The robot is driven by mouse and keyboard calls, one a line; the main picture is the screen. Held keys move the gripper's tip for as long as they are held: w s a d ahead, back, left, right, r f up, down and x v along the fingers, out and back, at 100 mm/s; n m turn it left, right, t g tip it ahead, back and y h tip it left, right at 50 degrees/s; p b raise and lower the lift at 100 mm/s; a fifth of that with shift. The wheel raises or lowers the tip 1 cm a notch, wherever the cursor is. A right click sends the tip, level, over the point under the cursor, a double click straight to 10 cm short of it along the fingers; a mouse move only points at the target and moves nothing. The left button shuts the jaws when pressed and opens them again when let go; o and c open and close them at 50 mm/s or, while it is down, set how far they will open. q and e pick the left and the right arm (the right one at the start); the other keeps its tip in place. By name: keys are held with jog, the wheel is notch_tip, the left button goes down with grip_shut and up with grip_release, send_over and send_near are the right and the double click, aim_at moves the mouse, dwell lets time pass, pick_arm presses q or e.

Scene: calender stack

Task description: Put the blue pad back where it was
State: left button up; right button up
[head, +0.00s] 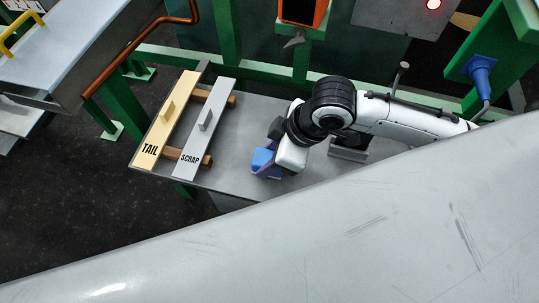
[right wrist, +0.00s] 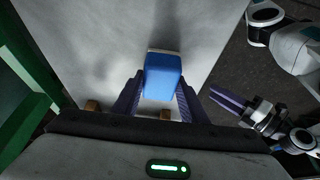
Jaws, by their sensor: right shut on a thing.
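The blue pad (head: 262,158) is at the lower middle of the grey table in the head view, partly hidden by my right gripper (head: 268,166). In the right wrist view the blue pad (right wrist: 163,76) is a blue block with a pale far edge. It sits between the two purple fingers of my right gripper (right wrist: 160,95), which is shut on it. I cannot tell whether the pad touches the table. My left gripper (right wrist: 230,102) shows only in the right wrist view, off to the right, with two purple fingers; its opening is unclear.
On the grey table (head: 240,125), a yellow TAIL plate (head: 161,128) and a grey SCRAP plate (head: 205,137) lie across wooden rails (head: 187,157) to the left. Green posts (head: 228,35) stand behind. A large grey surface (head: 330,240) fills the foreground.

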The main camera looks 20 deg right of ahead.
jog(key=o, duration=0.9)
jog(key=shift+f, duration=0.1)
jog(key=shift+o, duration=0.2)
jog(key=v, duration=1.2)
